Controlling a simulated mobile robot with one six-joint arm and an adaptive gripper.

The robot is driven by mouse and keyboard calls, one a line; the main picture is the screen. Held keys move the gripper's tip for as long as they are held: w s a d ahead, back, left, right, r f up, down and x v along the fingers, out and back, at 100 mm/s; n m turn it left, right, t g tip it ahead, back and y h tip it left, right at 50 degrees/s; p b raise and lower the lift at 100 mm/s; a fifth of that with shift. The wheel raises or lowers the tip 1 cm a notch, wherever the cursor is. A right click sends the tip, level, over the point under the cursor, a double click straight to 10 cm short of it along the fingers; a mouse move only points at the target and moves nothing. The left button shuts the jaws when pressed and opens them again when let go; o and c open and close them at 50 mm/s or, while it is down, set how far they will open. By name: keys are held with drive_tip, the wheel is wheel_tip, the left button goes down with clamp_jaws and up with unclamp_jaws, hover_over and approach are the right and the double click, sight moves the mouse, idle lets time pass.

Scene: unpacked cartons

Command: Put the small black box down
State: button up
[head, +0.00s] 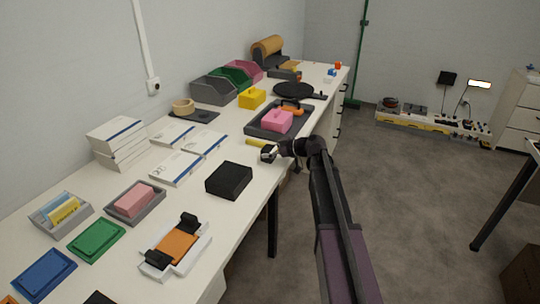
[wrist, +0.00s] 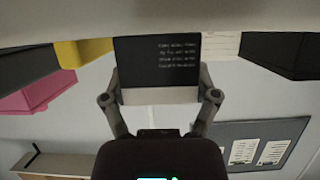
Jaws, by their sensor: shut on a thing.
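In the head view the held box (head: 267,154) shows small, partly hidden by the gripper. It is at or just above the table top; I cannot tell whether it touches.
A larger black box (head: 229,180) stands on the table nearer the camera. A dark tray (head: 254,133) with a pink block (head: 277,121) lies beyond my gripper. A yellow item (head: 255,142) lies close behind the held box. White boxes (head: 176,168) lie to the left.

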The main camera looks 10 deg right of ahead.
drive_tip(key=shift+f, duration=0.2)
drive_tip(key=o, duration=0.8)
drive_tip(key=shift+r, duration=0.25)
drive_tip(key=p+v, duration=0.4)
drive_tip(key=v, duration=0.8)
drive_tip(key=shift+p, duration=0.35)
